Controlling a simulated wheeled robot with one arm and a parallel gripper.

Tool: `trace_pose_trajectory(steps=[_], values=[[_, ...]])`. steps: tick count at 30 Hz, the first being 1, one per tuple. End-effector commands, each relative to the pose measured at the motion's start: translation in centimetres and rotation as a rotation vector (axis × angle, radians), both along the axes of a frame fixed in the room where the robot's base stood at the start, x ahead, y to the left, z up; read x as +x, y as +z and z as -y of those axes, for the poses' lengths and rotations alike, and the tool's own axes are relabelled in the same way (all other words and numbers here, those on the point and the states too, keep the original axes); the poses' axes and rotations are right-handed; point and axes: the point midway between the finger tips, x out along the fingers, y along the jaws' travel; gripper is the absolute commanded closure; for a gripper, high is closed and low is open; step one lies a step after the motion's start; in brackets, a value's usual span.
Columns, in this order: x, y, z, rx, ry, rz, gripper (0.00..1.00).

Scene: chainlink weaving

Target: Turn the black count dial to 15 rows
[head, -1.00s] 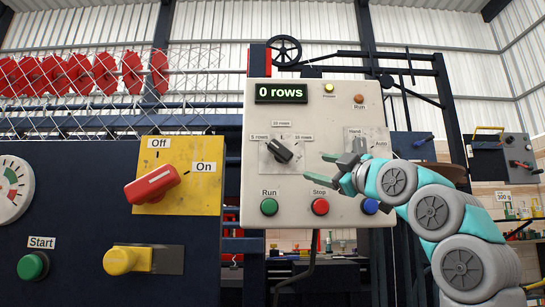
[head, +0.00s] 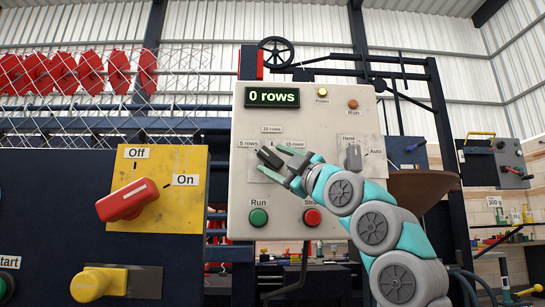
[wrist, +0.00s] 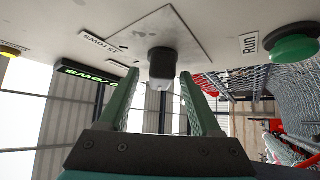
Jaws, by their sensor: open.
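The black count dial (head: 268,158) is on the light control panel (head: 240,207), with labels for 5 rows at its left, 10 rows above and 15 rows at its right. Its bar slants toward the upper left, on the 5 rows side. The display (head: 271,96) reads 0 rows. My gripper (head: 271,159) is open at the dial, with its green fingers on either side of it. In the wrist view the dial (wrist: 162,64) stands between the fingertips (wrist: 160,75). Whether they touch it I cannot tell.
The green Run button (head: 259,217) and red Stop button (head: 312,217) sit below the dial. A Hand/Auto switch (head: 353,157) is to the right, beyond my gripper. A red Off/On lever (head: 127,200) on a yellow plate stands at the left.

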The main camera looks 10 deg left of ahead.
Motion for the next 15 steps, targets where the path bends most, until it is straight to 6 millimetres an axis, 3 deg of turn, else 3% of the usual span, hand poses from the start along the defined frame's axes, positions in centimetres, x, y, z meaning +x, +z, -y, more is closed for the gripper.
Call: trace_pose_trajectory(steps=[15], values=[[0.81,0.35,-0.92,-0.002,0.0,-0.004,0.35]])
